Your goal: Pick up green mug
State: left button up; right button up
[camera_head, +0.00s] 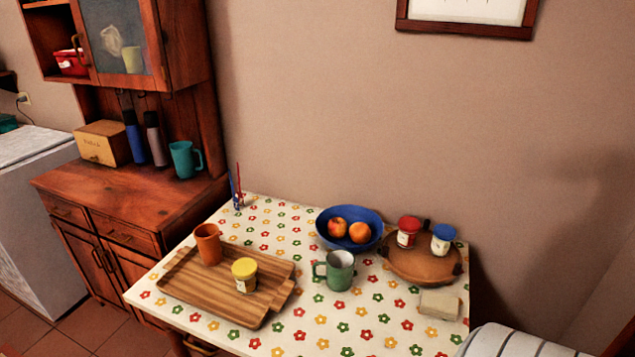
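The green mug (340,271) stands upright near the middle of the flower-patterned table (318,323). Its handle points to the left. It stands in front of a blue bowl and to the right of a wooden tray, apart from both. Neither of my grippers shows in the head view.
The wooden tray (197,287) holds an orange mug (208,244) and a yellow-lidded jar (244,275). The blue bowl (324,230) holds fruit. A round board (421,270) bears two jars. A pale block (438,304) lies at right. A teal pitcher (183,159) stands on the cabinet (120,199).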

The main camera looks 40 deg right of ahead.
aim_at(339, 264)
jog(key=z, duration=1.55)
